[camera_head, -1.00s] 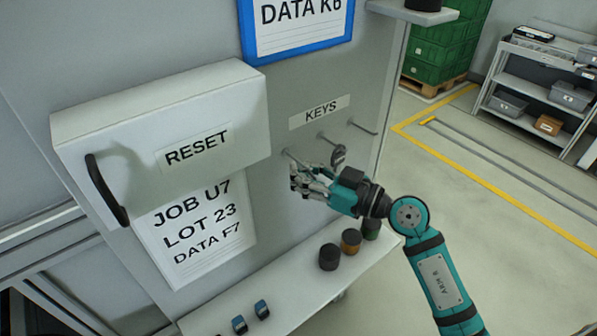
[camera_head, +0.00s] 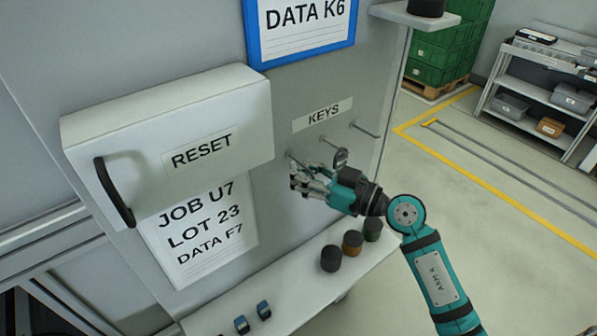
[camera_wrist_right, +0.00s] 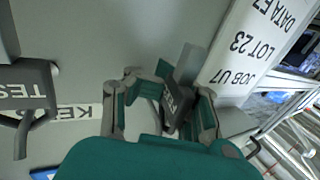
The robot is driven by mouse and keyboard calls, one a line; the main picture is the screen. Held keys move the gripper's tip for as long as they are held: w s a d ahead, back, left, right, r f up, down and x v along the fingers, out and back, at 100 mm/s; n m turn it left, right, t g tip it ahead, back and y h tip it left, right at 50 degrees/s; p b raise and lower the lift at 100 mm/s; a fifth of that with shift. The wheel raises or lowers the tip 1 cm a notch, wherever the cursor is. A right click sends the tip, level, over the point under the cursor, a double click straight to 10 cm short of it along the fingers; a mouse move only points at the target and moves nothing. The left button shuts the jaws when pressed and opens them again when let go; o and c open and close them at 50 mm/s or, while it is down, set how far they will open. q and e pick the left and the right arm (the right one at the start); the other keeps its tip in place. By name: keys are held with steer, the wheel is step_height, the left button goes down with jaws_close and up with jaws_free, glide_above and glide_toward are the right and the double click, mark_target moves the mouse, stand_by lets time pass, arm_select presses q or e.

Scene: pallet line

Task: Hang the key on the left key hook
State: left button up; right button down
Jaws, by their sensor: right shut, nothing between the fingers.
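The KEYS label (camera_head: 323,114) is on the grey panel above a row of thin hooks. A dark tag (camera_wrist_right: 178,101) with partly hidden lettering shows by the fingertips in the right wrist view. I cannot tell from there whether it hangs on the hook. Another dark key tag (camera_head: 341,158) hangs at the middle hook; it also shows at the left of the right wrist view (camera_wrist_right: 28,95). My left gripper is not in view.
The white RESET box (camera_head: 175,150) with a black handle sticks out at the left. A white shelf (camera_head: 300,297) below carries black, orange and green knobs and small blue items. The right hook (camera_head: 365,130) looks empty. Open floor lies right.

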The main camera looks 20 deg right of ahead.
steer(key=shift+w+d+r+p, duration=0.15)
steer(key=shift+w+p, duration=0.15)
steer(key=shift+w, duration=0.3)
stand_by(0.4)
steer(key=shift+w+d+p, duration=0.1)
steer(key=shift+w+p, duration=0.1)
steer(key=shift+p, duration=0.3)
stand_by(0.5)
steer(key=c, duration=2.1)
jaws_free()
steer(key=o, duration=0.7)
steer(key=shift+w+d+f, duration=0.3)
steer(key=shift+d, duration=0.05)
steer(key=o, duration=1)
steer(key=shift+s+a, duration=0.1)
steer(key=shift+s, duration=0.1)
steer(key=shift+s, duration=0.25)
